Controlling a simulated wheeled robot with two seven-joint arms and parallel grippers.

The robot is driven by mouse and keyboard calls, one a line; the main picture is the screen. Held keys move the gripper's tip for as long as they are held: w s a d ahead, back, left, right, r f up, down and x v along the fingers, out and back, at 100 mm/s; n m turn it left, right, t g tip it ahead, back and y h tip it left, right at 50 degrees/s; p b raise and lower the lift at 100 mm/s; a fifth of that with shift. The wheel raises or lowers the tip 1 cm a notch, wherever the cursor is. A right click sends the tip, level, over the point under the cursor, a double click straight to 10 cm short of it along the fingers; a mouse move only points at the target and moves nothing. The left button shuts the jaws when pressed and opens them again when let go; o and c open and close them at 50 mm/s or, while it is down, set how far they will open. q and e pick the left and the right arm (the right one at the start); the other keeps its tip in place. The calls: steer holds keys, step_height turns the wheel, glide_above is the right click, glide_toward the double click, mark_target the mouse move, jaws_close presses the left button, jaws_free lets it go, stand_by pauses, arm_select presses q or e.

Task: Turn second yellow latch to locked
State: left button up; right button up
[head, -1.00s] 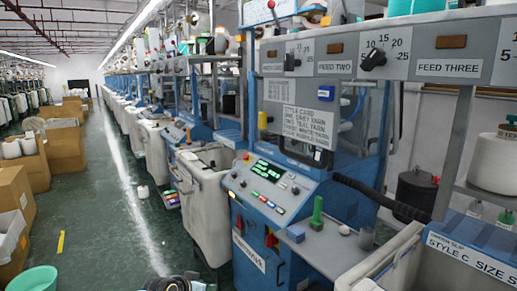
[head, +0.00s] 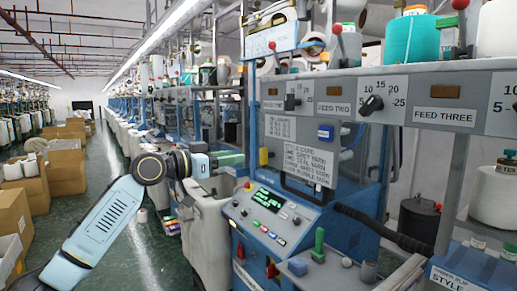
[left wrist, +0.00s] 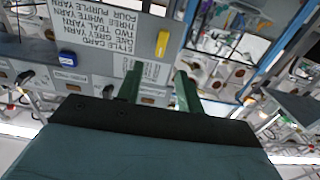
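A small yellow latch (head: 264,156) sits upright at the left edge of the grey machine panel. It also shows in the left wrist view (left wrist: 162,43), just beyond the fingertips and roughly in line with the gap. My right gripper is not in view. The latch's lock marking is too small to read.
The style card (head: 309,163) and a blue box (head: 326,132) are on the panel. Below is the sloped control console (head: 267,208) with lit display. A black hose (head: 385,228) runs at right. Cardboard boxes (head: 66,170) line the left; the aisle floor is open.

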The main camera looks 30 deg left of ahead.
mark_target(261, 153)
arm_select(q)
steer(key=p+x, duration=0.2)
steer(key=x, duration=0.7)
jaws_close()
